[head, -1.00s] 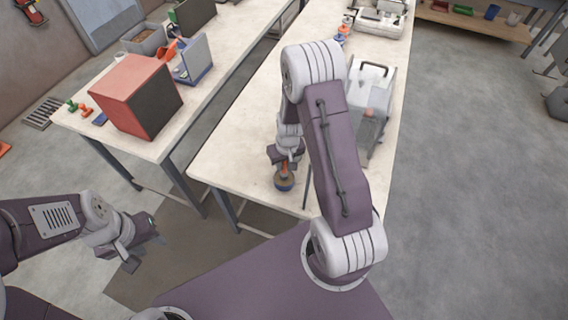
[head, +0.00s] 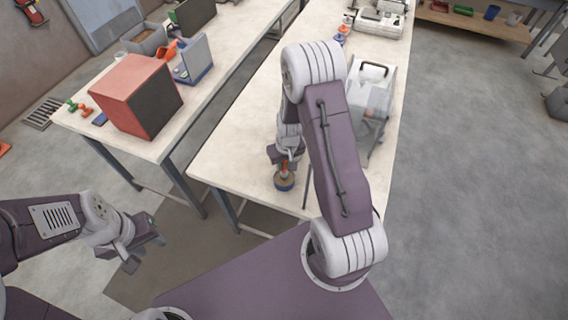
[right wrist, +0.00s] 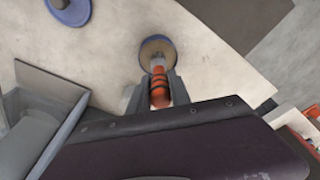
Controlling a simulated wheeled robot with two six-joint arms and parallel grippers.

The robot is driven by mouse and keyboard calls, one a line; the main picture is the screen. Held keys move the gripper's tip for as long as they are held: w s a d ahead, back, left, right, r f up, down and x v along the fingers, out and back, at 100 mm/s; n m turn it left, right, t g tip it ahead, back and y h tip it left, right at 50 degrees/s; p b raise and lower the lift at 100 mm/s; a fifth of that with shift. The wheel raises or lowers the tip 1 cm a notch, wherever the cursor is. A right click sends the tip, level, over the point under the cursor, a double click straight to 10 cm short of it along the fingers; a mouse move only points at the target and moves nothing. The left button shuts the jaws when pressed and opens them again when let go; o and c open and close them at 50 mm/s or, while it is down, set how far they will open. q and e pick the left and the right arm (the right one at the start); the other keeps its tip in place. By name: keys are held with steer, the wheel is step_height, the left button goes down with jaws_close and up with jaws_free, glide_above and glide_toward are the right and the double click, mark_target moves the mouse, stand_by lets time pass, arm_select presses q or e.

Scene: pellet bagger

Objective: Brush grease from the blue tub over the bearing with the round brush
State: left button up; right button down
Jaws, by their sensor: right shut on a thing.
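The round brush has an orange handle with dark bands (right wrist: 160,92). My right gripper (right wrist: 158,88) is shut on this handle, and the brush points down at the blue tub (right wrist: 146,44), which has a tan inside. Brush and tub also show in the head view, the tub (head: 284,185) near the table's front edge. I cannot tell how deep the bristles are. A round blue-rimmed thing with a grey centre (right wrist: 70,10), possibly the bearing, is cut off at the top left of the right wrist view. My left gripper (head: 142,250) is empty, fingers apart, left of the table.
A clear-sided machine with a dark handle (head: 374,72) stands on the table (head: 240,150), right of the brush and partly behind my right arm. A red and black box (head: 135,95) stands on the left table. The tabletop left of the tub is clear.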

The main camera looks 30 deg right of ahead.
steer(key=shift+r+p, duration=3.1)
steer(key=shift+r, duration=0.45)
steer(key=shift+f, duration=0.1)
steer(key=w+a+f+n+b, duration=0.2)
steer(key=a+f+b, duration=0.2)
steer(key=b, duration=0.7)
steer(key=s+a+m+b, duration=0.1)
steer(key=s+a+b, duration=0.1)
steer(key=s, duration=0.4)
steer(key=shift+s+a+r, duration=0.15)
steer(key=shift+a, duration=0.1)
